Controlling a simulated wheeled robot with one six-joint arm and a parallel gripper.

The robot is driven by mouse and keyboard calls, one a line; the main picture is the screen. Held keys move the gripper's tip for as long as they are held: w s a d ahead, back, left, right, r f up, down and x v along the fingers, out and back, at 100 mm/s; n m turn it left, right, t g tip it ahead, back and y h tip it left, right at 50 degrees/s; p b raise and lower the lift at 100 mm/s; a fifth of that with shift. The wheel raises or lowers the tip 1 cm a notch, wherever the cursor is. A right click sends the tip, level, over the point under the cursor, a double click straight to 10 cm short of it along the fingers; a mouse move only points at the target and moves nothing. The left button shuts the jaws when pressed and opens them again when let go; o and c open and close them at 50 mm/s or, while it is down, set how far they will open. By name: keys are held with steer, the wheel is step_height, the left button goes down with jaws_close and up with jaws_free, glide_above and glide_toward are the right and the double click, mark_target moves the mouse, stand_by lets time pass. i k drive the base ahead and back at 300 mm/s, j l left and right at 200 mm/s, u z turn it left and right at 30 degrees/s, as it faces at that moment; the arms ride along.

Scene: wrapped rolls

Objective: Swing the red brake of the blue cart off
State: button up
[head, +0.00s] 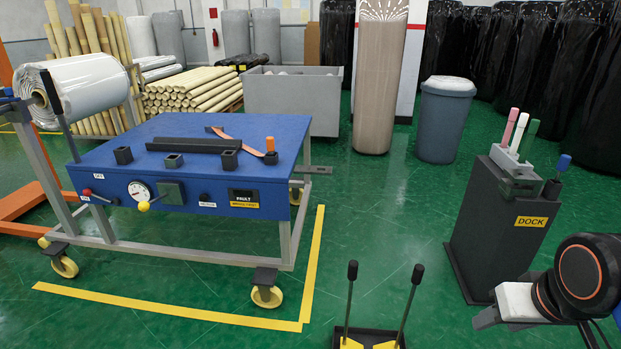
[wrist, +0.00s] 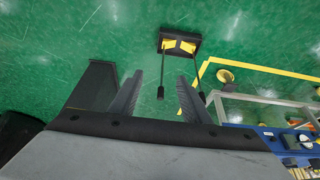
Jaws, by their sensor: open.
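The blue cart (head: 215,135) stands at the left in the head view, and a corner of it shows at the lower right of the wrist view (wrist: 268,135). The brake is a small lever with a red knob (head: 87,191) on the left of the cart's front panel. My gripper (wrist: 160,76) is open and empty over green floor, well away from the cart. The brake cannot be made out in the wrist view.
A dark dock box (head: 502,225) with coloured handles stands at the right near my arm. A low black tray with two upright levers (head: 350,290) is at the bottom centre. A yellow-knobbed lever (head: 144,206) and gauge (head: 139,190) sit right of the brake.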

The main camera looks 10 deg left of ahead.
mark_target(88, 192)
steer(key=j, duration=0.65)
steer(key=i+j+u, duration=0.1)
steer(key=j, duration=0.6)
steer(key=j+u, duration=0.1)
steer(key=j, duration=0.55)
steer(key=i+j, duration=0.15)
steer(key=j, duration=0.55)
steer(key=i+j+u, duration=0.1)
steer(key=j, duration=0.55)
steer(key=i+j, duration=0.1)
steer(key=j, duration=0.55)
steer(key=i+j+u, duration=0.15)
steer(key=j, duration=0.5)
steer(key=i+j, duration=0.1)
steer(key=j, duration=0.55)
steer(key=k+j+z, duration=0.1)
steer(key=j+z, duration=0.25)
steer(key=k+j+z, duration=0.1)
steer(key=j+z, duration=0.2)
steer(key=j, duration=0.15)
steer(key=k+j+z, duration=0.2)
steer(key=j+z, duration=0.15)
